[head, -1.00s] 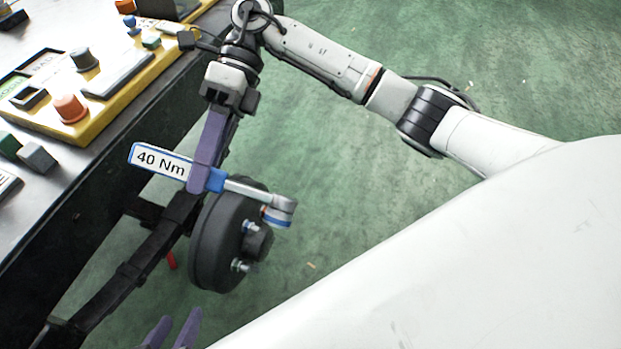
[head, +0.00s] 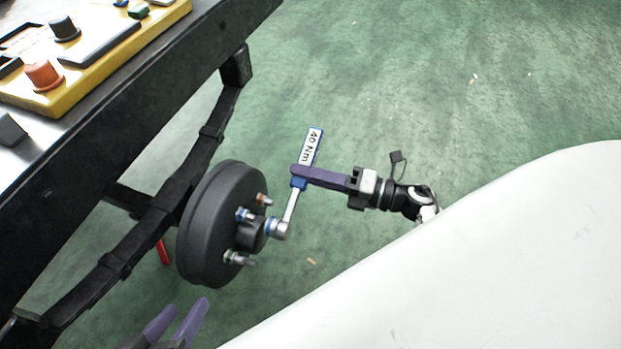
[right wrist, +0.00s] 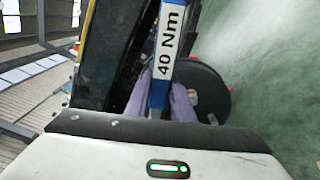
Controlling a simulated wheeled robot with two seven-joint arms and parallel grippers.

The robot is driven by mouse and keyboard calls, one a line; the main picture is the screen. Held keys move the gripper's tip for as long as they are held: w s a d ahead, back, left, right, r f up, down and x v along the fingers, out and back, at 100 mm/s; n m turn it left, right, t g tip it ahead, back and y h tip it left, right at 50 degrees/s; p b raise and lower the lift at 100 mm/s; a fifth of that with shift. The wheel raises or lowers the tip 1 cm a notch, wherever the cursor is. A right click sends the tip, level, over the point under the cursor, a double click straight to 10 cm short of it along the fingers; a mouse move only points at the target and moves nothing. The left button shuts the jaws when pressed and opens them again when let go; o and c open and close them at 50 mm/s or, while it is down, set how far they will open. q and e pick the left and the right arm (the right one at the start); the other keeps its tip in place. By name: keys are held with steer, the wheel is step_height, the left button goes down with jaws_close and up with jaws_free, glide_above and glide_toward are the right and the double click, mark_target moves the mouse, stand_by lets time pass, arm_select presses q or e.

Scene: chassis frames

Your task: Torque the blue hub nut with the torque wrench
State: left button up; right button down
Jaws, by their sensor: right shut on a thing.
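The black wheel hub (head: 212,225) has several studs on its face. One carries a bluish nut (head: 243,214), another a reddish one (head: 264,200). My right gripper (head: 299,174) is shut on the torque wrench (head: 312,146), labelled "40 Nm". The label also shows in the right wrist view (right wrist: 170,42), between the purple fingers (right wrist: 160,100). The wrench's head and blue-banded socket (head: 276,229) are at the right side of the hub face, pointing toward it. I cannot tell whether the socket is on a nut. My left gripper (head: 178,316) is open and empty at the bottom edge.
A bench with a dark edge (head: 150,110) runs along the upper left, with a yellow panel of knobs (head: 110,50) on it. A dark leaf-spring beam (head: 150,235) passes behind the hub. Green floor at the right is clear.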

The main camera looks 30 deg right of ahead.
steer(key=shift+d+f+t, duration=0.3)
steer(key=a+r+n, duration=0.6)
steer(key=a+n, duration=0.1)
steer(key=shift+w+a+r+n, duration=0.3)
steer(key=shift+w+a, duration=0.05)
stand_by(0.7)
steer(key=shift+d+r+p, duration=0.15)
steer(key=shift+p, duration=0.25)
stand_by(0.5)
steer(key=shift+x, duration=0.9)
stand_by(2.1)
stand_by(0.4)
